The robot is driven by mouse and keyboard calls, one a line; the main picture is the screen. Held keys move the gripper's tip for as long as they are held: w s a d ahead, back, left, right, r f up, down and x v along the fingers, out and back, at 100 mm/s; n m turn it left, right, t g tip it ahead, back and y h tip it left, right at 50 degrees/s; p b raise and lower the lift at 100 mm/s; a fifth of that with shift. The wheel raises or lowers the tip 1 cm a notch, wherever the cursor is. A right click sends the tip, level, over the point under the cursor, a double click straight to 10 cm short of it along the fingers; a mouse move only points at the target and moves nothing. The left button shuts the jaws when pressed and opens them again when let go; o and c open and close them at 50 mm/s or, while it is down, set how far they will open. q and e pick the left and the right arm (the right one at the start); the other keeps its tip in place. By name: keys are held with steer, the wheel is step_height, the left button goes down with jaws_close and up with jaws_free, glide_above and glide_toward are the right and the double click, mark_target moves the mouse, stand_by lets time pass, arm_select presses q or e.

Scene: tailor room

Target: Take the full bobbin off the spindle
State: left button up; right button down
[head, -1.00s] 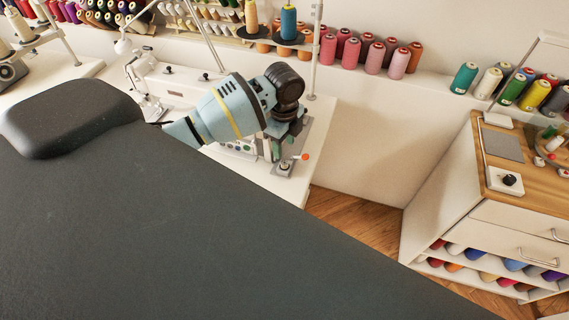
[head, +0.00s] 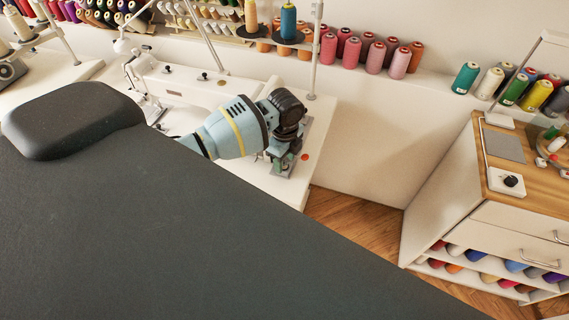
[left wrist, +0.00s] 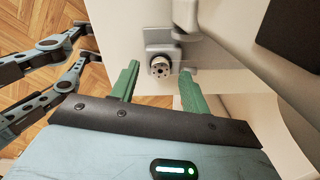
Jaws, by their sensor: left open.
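A small metal bobbin (left wrist: 160,67) with holes in its end face sits on the spindle of a grey winder bracket (left wrist: 158,36) in the left wrist view. The spindle itself is hidden behind the bobbin. My left gripper (left wrist: 159,74) is open, with one green finger on each side of the bobbin and a gap to both. In the head view my left gripper (head: 283,163) is over the right end of the sewing table, and it hides the bobbin there. My right gripper is not in view.
The white sewing machine (head: 185,88) stands left of my left gripper. A large dark padded surface (head: 150,220) fills the foreground. A wooden-topped cabinet (head: 530,180) stands at the right, with open floor between.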

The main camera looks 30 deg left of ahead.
mark_target(284, 167)
arm_select(q)
steer(key=shift+f, duration=0.25)
steer(key=shift+c, duration=0.5)
jaws_close()
steer(key=shift+r, duration=0.8)
step_height(284, 167, up, 2)
steer(key=shift+s+r, duration=0.1)
steer(key=s+a, duration=0.3)
steer(key=s, duration=0.4)
steer(key=s+a+r, duration=0.1)
steer(key=s+a, duration=0.3)
steer(key=s, duration=0.3)
steer(key=shift+a+p, duration=0.3)
steer(key=shift+p, duration=0.1)
